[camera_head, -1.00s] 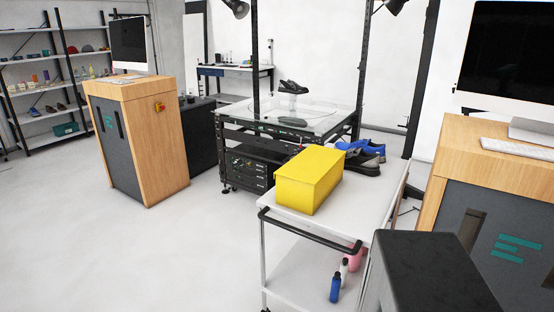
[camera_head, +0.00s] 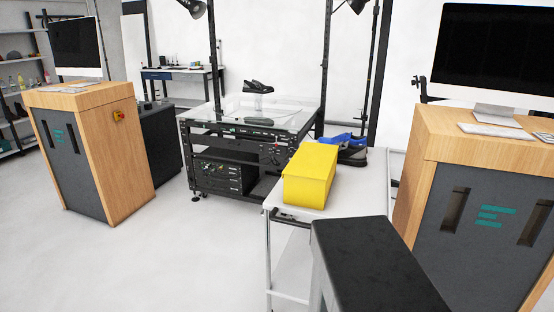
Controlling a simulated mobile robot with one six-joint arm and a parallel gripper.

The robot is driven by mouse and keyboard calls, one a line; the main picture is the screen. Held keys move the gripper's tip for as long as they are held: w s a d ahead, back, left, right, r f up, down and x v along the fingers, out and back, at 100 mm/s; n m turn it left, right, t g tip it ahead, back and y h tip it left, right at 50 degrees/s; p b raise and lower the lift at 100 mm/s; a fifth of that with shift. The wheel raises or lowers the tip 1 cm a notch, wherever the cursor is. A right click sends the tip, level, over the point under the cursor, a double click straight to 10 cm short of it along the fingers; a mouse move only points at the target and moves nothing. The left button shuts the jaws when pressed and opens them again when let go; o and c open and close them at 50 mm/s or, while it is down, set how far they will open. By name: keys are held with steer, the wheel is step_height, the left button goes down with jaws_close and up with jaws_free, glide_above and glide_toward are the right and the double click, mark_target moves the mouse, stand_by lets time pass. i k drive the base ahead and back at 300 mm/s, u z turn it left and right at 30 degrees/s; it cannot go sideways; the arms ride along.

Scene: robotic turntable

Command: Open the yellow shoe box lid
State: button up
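The yellow shoe box (camera_head: 307,178) stands on the white top of a cart (camera_head: 336,208), near the cart's left end. Its lid (camera_head: 313,160) appears shut on top. My gripper is not in view. A black block-shaped part in the foreground, which may be mine, hides the front right of the cart.
Blue and dark shoes (camera_head: 348,146) sit behind the box on the cart. A glass-topped turntable rig (camera_head: 255,113) with a dark shoe on it stands behind. Wooden computer cabinets stand at left (camera_head: 92,150) and right (camera_head: 480,190). The floor at front left (camera_head: 130,265) is clear.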

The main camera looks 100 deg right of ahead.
mark_target(312, 160)
steer(key=z, duration=0.1)
steer(key=i, duration=0.8)
steer(key=u, duration=0.65)
steer(key=k, duration=0.1)
steer(key=z, duration=2.55)
steer(key=k, duration=0.2)
steer(key=z, duration=1.8)
